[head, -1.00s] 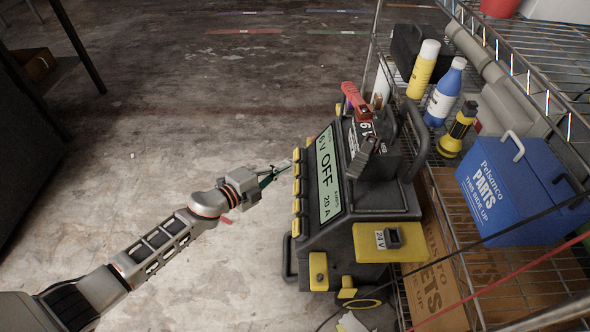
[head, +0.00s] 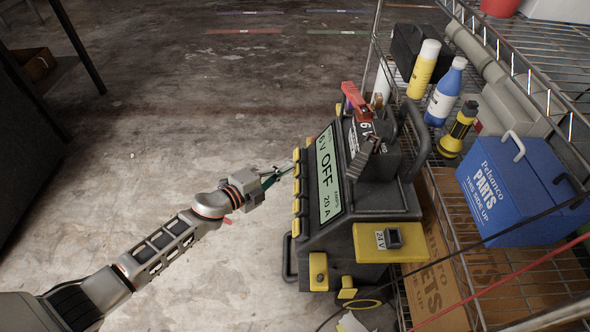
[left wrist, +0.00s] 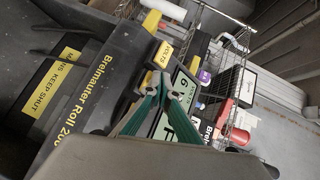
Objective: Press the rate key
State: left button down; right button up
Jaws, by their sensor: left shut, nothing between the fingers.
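The charger (head: 365,210) is a dark box with a light green screen (head: 328,175) reading "6 V OFF 20 A". A row of yellow keys (head: 297,187) runs along the screen's left edge; their lettering is unreadable in the head view, so I cannot tell which is the rate key. My left gripper (head: 284,170) is shut and empty, its tips close to the upper keys; I cannot tell whether they touch. In the left wrist view the green fingers (left wrist: 163,86) lie in front of the screen, below a labelled yellow key (left wrist: 164,54). My right gripper is not in view.
A wire shelf (head: 455,200) stands right of the charger, with a yellow can (head: 424,70), blue bottle (head: 445,92), flashlight (head: 458,130) and blue parts box (head: 515,185). A battery with a red clamp (head: 352,100) sits on the charger.

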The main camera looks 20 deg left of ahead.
pick_arm(q)
jog(key=shift+w+d+f, duration=0.1)
jog(key=shift+d+f, duration=0.15)
jog(key=shift+d, duration=0.1)
dwell(0.5)
jog(key=shift+r, duration=0.1)
jog(key=shift+s+a+r+p, duration=0.2)
jog(key=shift+a+r+p, duration=0.15)
jog(key=shift+a, duration=0.4)
jog(key=shift+a+r, duration=0.1)
jog(key=shift+r, duration=0.05)
